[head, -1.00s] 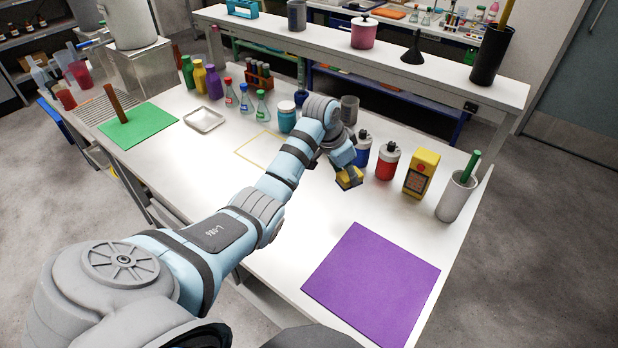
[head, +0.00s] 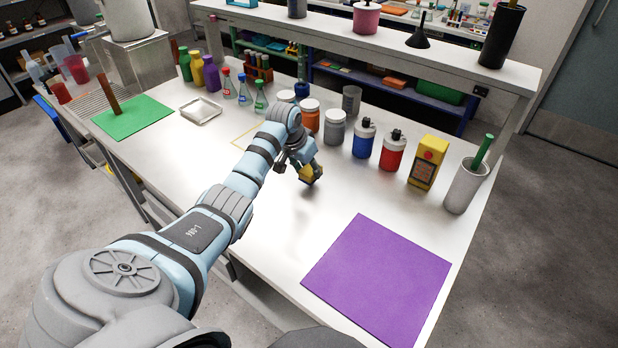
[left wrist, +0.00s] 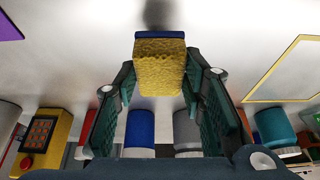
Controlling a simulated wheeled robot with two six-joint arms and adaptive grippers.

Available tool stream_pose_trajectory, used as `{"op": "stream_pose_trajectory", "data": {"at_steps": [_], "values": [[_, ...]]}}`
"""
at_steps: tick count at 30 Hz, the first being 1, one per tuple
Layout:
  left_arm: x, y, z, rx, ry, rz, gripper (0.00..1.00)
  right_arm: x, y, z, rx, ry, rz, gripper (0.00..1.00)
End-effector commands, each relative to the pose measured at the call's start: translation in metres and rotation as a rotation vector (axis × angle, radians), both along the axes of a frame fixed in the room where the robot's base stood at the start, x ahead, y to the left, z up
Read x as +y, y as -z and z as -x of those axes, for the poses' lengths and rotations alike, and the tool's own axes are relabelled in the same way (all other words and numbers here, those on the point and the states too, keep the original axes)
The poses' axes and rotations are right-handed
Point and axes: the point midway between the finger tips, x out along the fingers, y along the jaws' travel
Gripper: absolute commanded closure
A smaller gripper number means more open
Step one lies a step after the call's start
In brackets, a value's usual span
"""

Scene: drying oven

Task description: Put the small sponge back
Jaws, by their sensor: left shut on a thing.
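My left gripper (head: 303,172) is shut on the small sponge (head: 306,173), above the white bench. In the left wrist view the sponge (left wrist: 160,66) is a yellow block with a dark blue layer at its far end, between the two fingers of the left gripper (left wrist: 158,75). A yellow outlined rectangle (head: 238,143) is marked on the bench, left of the gripper and partly hidden by my arm. It also shows in the left wrist view (left wrist: 262,100). My right gripper is in neither view.
Behind the gripper stand an orange-red jar (head: 309,116), a grey jar (head: 335,127), a blue bottle (head: 363,140), a red bottle (head: 392,152) and a yellow box (head: 427,162). A purple mat (head: 378,278) lies at front right. A white tray (head: 201,111) lies at left.

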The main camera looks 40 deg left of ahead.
Motion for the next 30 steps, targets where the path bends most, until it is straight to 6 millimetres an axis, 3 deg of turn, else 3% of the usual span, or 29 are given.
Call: {"op": "stream_pose_trajectory", "data": {"at_steps": [1,4,14,15,18,26,30], "values": [[0.000,0.013,0.000,0.003,-0.001,0.001,0.90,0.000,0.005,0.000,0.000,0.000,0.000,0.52],[0.000,0.027,0.000,0.001,0.000,0.001,0.90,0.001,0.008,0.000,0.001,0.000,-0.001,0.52],[0.000,0.029,0.000,0.000,0.001,0.001,0.90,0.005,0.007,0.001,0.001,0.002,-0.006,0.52],[0.000,0.029,0.000,0.000,0.001,0.000,0.57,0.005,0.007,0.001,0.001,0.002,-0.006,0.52],[0.000,0.029,0.000,0.000,0.001,0.000,0.43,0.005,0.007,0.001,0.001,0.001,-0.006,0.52],[0.000,0.028,0.000,0.000,0.001,0.000,0.43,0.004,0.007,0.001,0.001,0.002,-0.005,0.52],[0.001,0.019,0.002,-0.001,0.000,-0.001,0.43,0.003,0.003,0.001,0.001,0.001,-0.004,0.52]]}}
